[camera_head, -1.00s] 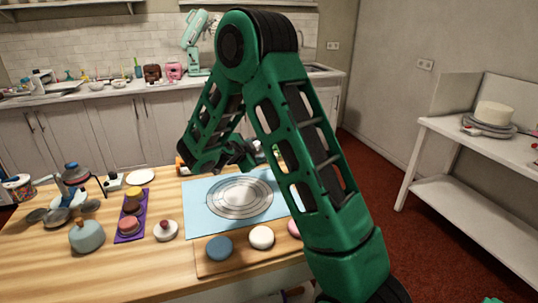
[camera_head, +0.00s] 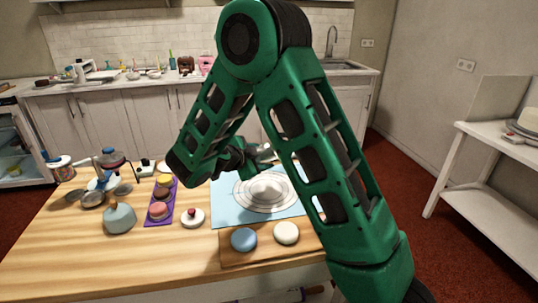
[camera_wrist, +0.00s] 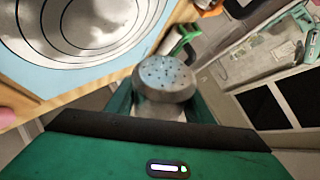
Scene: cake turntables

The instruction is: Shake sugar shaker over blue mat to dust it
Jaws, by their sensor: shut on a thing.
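The blue mat (camera_head: 228,207) lies flat on the wooden table, printed with dark concentric rings. A white heap (camera_head: 265,188) covers its middle; the ringed mat also shows at the upper left of the wrist view (camera_wrist: 45,80). My gripper (camera_head: 250,157) is above the mat's far left part, partly hidden by my arm. It is shut on the sugar shaker, whose grey, perforated round top (camera_wrist: 166,76) shows in the wrist view. The shaker's body is mostly hidden there. In the wrist view, the shaker's top appears beside the mat's edge.
A wooden board (camera_head: 235,258) in front of the mat holds a blue cake (camera_head: 244,239) and a white cake (camera_head: 286,233). The table's front left is clear.

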